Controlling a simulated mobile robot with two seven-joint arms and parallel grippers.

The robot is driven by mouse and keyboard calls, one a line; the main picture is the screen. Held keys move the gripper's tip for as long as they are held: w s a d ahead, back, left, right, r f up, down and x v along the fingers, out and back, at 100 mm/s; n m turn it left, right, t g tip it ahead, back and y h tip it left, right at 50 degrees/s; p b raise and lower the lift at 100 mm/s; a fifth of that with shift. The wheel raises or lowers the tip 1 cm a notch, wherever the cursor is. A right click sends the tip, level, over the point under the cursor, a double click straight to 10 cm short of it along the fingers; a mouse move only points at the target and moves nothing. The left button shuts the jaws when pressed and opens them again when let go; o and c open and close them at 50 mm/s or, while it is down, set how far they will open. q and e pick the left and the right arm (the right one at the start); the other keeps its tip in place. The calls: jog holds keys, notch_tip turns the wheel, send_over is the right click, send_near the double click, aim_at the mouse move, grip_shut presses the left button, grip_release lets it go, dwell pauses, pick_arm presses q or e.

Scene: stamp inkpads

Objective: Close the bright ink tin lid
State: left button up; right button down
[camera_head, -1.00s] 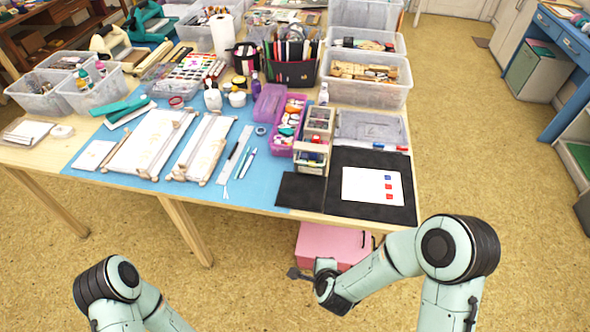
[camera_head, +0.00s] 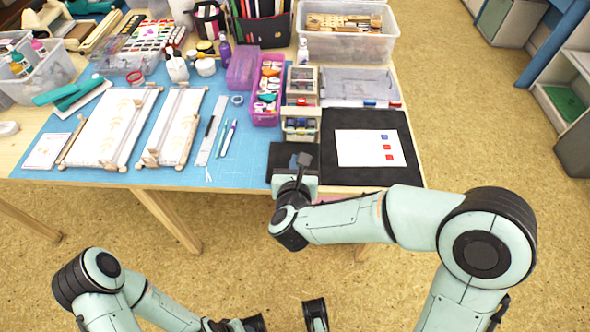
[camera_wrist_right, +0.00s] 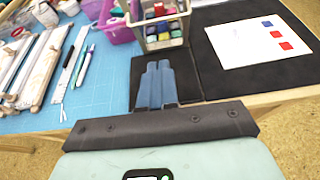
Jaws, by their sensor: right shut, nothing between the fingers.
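No ink tin with a lid can be told for sure in either view. My right gripper (camera_head: 303,160) is over this small mat at the table's front edge, just in front of the rack. In the right wrist view its fingers (camera_wrist_right: 158,72) are together, pointing toward the rack, with nothing between them.
A white sheet (camera_head: 368,148) with blue and red squares lies on a larger black mat (camera_head: 405,170). A grey clear case (camera_head: 350,85) and a purple box (camera_head: 267,90) stand behind. Pens, rolled frames and bins crowd the left and back.

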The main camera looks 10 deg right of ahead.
jog(key=w+d+p, duration=0.1)
jog(key=w+d, duration=0.1)
jog(key=w, duration=0.4)
jog(key=shift+w, duration=0.4)
jog(key=shift+r, duration=0.1)
